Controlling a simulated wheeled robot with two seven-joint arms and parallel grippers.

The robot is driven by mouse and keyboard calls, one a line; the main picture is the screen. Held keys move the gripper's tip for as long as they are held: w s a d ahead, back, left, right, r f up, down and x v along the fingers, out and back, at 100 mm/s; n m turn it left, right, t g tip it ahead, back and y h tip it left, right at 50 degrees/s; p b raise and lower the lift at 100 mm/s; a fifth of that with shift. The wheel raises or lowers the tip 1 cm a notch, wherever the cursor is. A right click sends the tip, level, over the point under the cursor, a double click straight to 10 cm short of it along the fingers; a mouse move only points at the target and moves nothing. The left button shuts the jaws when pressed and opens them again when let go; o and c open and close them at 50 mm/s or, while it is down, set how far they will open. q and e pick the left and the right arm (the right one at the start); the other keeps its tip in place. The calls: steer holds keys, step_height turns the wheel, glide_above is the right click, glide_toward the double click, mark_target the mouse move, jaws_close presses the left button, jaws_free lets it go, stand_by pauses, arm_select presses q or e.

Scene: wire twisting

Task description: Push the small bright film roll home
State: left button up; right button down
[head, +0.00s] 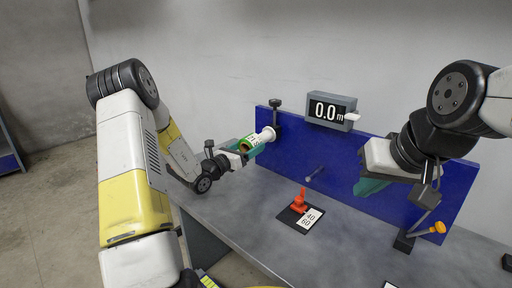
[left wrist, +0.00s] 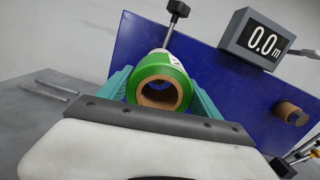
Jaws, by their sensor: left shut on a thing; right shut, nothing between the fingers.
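The small bright green film roll (head: 250,144) is up at the left end of the blue board. Its open brown core (left wrist: 158,95) faces me in the left wrist view. A white cylindrical part (head: 267,133) shows at the roll's far end, towards the board; I cannot tell how far the roll sits on anything there. My left gripper (head: 241,149) is shut around the roll, with a teal finger on each side of it in the left wrist view (left wrist: 158,84). My right gripper (head: 371,187) is shut and empty in front of the board's right part.
The blue board (head: 350,160) stands along the table (head: 255,205). It carries a black knob (head: 275,103), a display (head: 331,110) reading 0.0 m and a projecting peg (head: 315,173). An orange-red piece (head: 300,202) stands on a dark pad beside a number card (head: 312,218). An orange knob (head: 439,227) is at right.

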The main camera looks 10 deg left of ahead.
mark_target(262, 138)
arm_select(q)
steer(key=shift+x, duration=3.8)
steer(key=o, duration=1.5)
steer(key=shift+o, duration=0.2)
steer(key=shift+v, duration=3.95)
steer(key=shift+d, duration=0.1)
